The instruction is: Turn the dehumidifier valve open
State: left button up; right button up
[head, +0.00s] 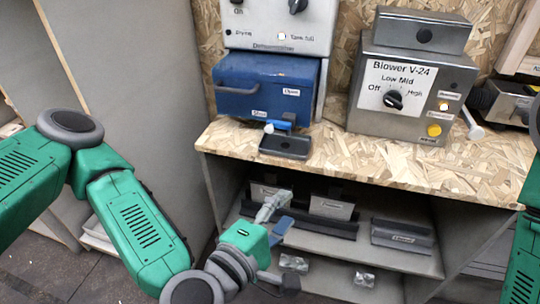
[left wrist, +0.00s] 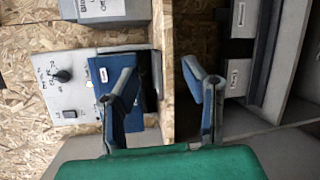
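The dehumidifier (head: 282,37) is a pale panel with a blue box (head: 262,88) below it, at the upper middle of the head view. The box carries labels that seem to read Open and Shut. A small blue valve handle (head: 281,124) with a white end sits at the box's lower front. My left gripper (head: 277,212) is open and empty, below the shelf top and below the valve. In the left wrist view its fingers (left wrist: 160,75) stand apart, one partly covering the blue box (left wrist: 97,70). I cannot make out the valve there. My right gripper is out of view.
The wooden shelf (head: 440,163) has its front edge above my left gripper. A dark tray (head: 286,146) lies below the valve. A Blower V-24 box (head: 412,88) stands to the right. Several labelled holders are on the lower shelf (head: 385,255). A grey partition (head: 140,90) stands left.

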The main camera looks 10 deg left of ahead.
aim_at(268, 131)
pick_arm(q)
jog(key=w+a+r+n+t+y+b, duration=0.25)
jog(key=w+a+r+n+y, duration=0.2)
jog(key=a+n, duration=0.3)
jog(key=shift+m+y, duration=0.35)
jog(key=shift+m, duration=0.1)
jog(key=w+b, duration=0.3)
jog(key=w, duration=0.1)
jog(key=w+b, duration=0.3)
jog(key=w, duration=0.2)
jog(key=w+b, duration=0.3)
jog(key=w, duration=0.1)
jog(key=shift+w+d+f, duration=0.2)
jog(key=shift+d+f, duration=0.05)
jog(key=shift+d, duration=0.1)
grip_shut()
